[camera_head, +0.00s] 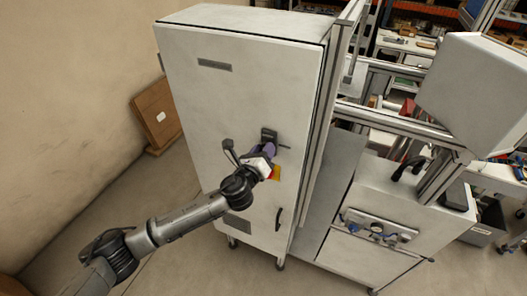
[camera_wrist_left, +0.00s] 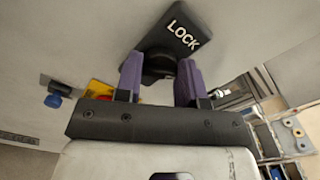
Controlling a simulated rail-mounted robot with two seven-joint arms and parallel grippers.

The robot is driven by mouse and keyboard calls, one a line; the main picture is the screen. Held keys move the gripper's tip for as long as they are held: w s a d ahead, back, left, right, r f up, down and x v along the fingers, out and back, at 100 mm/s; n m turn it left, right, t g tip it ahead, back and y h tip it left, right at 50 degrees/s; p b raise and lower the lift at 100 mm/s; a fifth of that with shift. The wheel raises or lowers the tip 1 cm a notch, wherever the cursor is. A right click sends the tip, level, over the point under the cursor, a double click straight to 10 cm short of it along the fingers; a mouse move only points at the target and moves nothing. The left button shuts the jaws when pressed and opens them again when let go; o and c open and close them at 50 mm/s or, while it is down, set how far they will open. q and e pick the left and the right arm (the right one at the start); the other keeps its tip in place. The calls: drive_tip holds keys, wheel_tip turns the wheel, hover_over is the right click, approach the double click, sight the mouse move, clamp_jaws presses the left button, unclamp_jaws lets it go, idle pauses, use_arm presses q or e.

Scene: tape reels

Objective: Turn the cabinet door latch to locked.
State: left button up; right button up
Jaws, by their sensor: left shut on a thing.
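The tall grey cabinet's door (camera_head: 222,95) is closed, with a dark latch (camera_head: 269,134) near its right edge. In the left wrist view the latch's black plate (camera_wrist_left: 180,27) carries the word LOCK in white. My left gripper (camera_head: 265,150) reaches the latch from below. Its two purple fingers (camera_wrist_left: 160,78) stand on either side of the black latch knob and are shut on it. The knob is mostly hidden between the fingers, so its exact turn is hard to tell. My right gripper is in neither view.
A yellow and red label (camera_head: 275,172) is on the door just below the latch, and a door handle (camera_head: 279,219) lies lower down. An aluminium frame (camera_head: 400,122) and a lower cabinet with gauges (camera_head: 378,228) stand to the right.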

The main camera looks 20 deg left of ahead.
use_arm(q)
drive_tip(key=n, duration=1.1)
drive_tip(key=shift+f+n, duration=0.1)
drive_tip(key=shift+n, duration=0.3)
idle(0.4)
drive_tip(key=o, duration=0.9)
drive_tip(key=shift+s, duration=0.1)
